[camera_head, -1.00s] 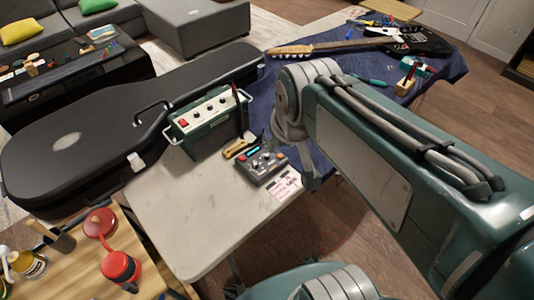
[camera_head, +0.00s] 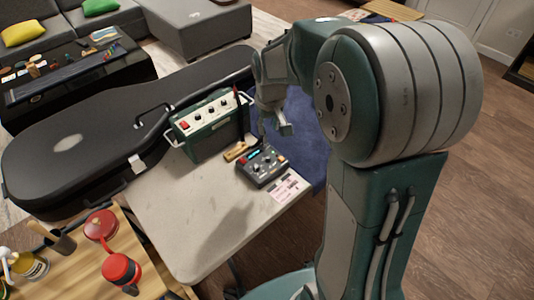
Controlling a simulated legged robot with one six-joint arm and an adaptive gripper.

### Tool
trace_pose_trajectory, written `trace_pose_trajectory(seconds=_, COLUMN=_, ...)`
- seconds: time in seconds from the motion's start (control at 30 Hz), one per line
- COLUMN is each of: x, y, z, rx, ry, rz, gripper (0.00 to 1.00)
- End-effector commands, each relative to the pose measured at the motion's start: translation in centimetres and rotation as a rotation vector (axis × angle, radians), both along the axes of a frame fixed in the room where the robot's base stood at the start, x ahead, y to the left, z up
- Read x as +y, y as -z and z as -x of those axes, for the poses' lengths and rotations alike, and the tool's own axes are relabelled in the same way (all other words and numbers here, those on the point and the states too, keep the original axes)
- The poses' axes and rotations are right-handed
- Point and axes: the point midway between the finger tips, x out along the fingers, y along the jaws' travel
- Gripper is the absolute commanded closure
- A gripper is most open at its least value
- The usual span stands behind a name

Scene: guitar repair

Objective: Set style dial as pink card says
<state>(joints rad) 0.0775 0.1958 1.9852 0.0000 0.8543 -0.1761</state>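A small grey effects unit (camera_head: 262,168) with several knobs and a lit blue-green display lies on the right part of the white table (camera_head: 200,220). Which knob is the style dial is too small to tell. A pink-and-white card (camera_head: 287,188) lies flat just in front of the unit; its writing is not legible. My gripper (camera_head: 284,128) hangs above and behind the unit, close to its upper right corner, apparently apart from it. Its fingers are small and partly dark, so I cannot tell whether they are open or shut.
A green amplifier (camera_head: 212,124) with knobs stands behind the unit, beside a black guitar case (camera_head: 85,155). A yellowish tool (camera_head: 236,151) lies between amplifier and unit. A red container (camera_head: 121,270) stands on the wooden table at lower left. The white table's front is clear.

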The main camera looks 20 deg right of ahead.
Motion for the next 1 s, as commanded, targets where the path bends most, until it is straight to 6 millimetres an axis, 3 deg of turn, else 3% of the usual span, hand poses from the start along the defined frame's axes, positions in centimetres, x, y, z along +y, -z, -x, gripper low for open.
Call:
trace_pose_trajectory(seconds=0.2, x=-0.8, y=4.6, z=-2.7, rx=0.067, ry=-0.015, rz=-0.004, gripper=0.61)
trace_pose_trajectory(seconds=0.37, x=-1.3, y=6.9, z=-3.9, rx=0.097, ry=-0.023, rz=-0.006, gripper=0.61)
trace_pose_trajectory(seconds=0.67, x=-1.4, y=9.2, z=-4.2, rx=0.11, ry=-0.027, rz=-0.007, gripper=0.61)
trace_pose_trajectory(seconds=1.0, x=-1.4, y=15.4, z=-4.1, rx=0.11, ry=-0.027, rz=-0.007, gripper=0.61)
